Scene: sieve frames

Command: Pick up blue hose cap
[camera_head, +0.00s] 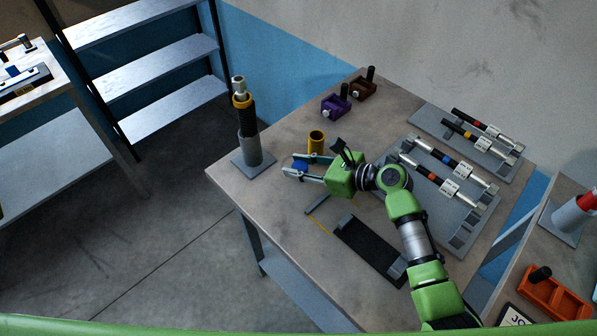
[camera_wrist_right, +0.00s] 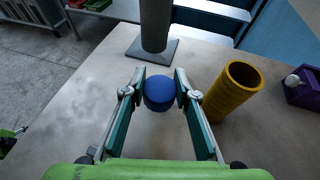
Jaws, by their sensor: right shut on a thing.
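The blue hose cap (camera_wrist_right: 159,91) is a small round blue piece between the fingers of my right gripper (camera_wrist_right: 159,95) in the wrist view. In the head view the blue cap (camera_head: 299,167) shows between the fingertips of the right gripper (camera_head: 297,168), over the left part of the table. The right gripper is shut on the cap, with a finger on each side. The cap's underside is hidden, so I cannot tell whether it touches the table. My left gripper is not in view.
A yellow cylinder (camera_head: 317,142) stands close beside the gripper. A grey stand (camera_head: 250,149) holds an upright hose near the table's left corner. Purple (camera_head: 336,104) and brown (camera_head: 363,89) clamps sit at the back. A grey rack (camera_head: 463,215) with several hoses lies right.

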